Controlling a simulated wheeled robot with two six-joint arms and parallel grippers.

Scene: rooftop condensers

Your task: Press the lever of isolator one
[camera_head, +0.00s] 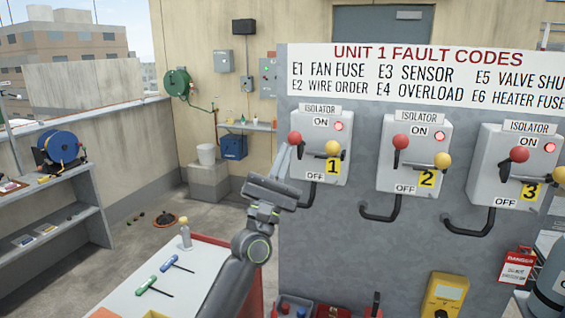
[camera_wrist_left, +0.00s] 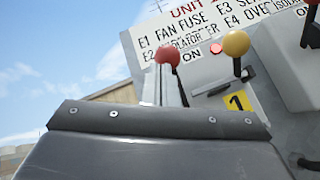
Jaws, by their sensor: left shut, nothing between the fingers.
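Isolator one (camera_head: 322,158) is a grey box with a yellow number 1 label and a lit red lamp, on the grey panel. It has a lever with a red knob (camera_head: 295,138) at its left and a yellow knob (camera_head: 332,148) near its middle. In the left wrist view the red knob (camera_wrist_left: 168,56) is just beyond my fingertips and the yellow knob (camera_wrist_left: 236,43) is to the right. My left gripper (camera_head: 283,158) is shut and empty, just below and left of the red knob. I cannot tell whether it touches the lever. My right gripper does not show.
Isolator two (camera_head: 414,155) and isolator three (camera_head: 505,165) hang to the right with similar knobs. A bench (camera_head: 205,270) with hex keys and a bottle stands below left. A yellow meter (camera_head: 444,296) is at the panel's lower right. Shelves (camera_head: 55,225) stand far left.

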